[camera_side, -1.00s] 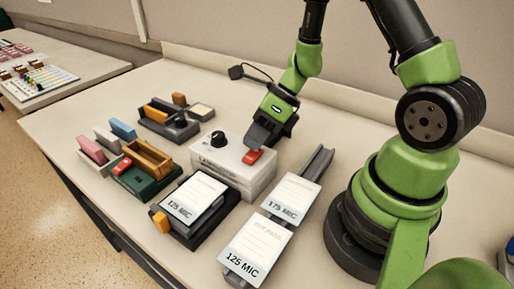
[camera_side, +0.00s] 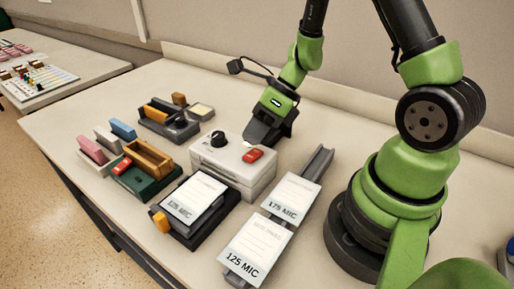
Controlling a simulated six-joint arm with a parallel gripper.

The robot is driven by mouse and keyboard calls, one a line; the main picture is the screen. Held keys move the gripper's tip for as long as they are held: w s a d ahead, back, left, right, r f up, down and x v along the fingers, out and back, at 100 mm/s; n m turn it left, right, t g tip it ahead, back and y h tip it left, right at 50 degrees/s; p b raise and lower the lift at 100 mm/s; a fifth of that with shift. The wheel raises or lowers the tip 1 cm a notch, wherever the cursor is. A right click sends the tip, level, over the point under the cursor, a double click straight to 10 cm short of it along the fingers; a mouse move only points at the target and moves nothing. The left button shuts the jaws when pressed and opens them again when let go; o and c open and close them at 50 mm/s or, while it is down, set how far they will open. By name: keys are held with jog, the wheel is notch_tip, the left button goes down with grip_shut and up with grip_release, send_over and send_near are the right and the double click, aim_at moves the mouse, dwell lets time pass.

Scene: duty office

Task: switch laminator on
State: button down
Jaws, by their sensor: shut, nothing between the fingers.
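The laminator (camera_side: 228,172) is a pale grey box in the middle of the table. On its top are a black knob (camera_side: 218,139) and a red rocker switch (camera_side: 252,156). A small pale spot shows on the top beside the switch. My gripper (camera_side: 250,141) is shut and empty, with its tip just behind the red switch, over the laminator's back right edge. I cannot tell whether the tip touches the laminator. The switch is in full view, but its position is too small to read.
A black holder with a 125 MIC card (camera_side: 193,199) stands front left of the laminator. A rail with 125 MIC (camera_side: 257,245) and 175 MIC (camera_side: 292,198) cards lies to its right. A wooden tray (camera_side: 148,158) and a dark block holder (camera_side: 168,125) are left. Table behind is clear.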

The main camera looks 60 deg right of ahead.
aim_at(252, 153)
jog(key=shift+a+r, duration=0.25)
jog(key=shift+r, duration=1)
jog(key=shift+a+r, duration=0.2)
jog(key=shift+r, duration=1.05)
jog(key=shift+r, duration=0.1)
jog(key=s+a+r+n+t+h, duration=0.1)
jog(key=s+r+n, duration=0.5)
jog(key=n, duration=0.7)
jog(key=s+a+r+n+t+h, duration=0.1)
jog(key=s+r+n, duration=0.5)
jog(key=n, duration=0.8)
notch_tip(252, 153, up, 3)
jog(key=shift+f+n+t+h, duration=0.1)
jog(key=shift+n+t+h, duration=0.2)
jog(key=shift+t+h, duration=0.7)
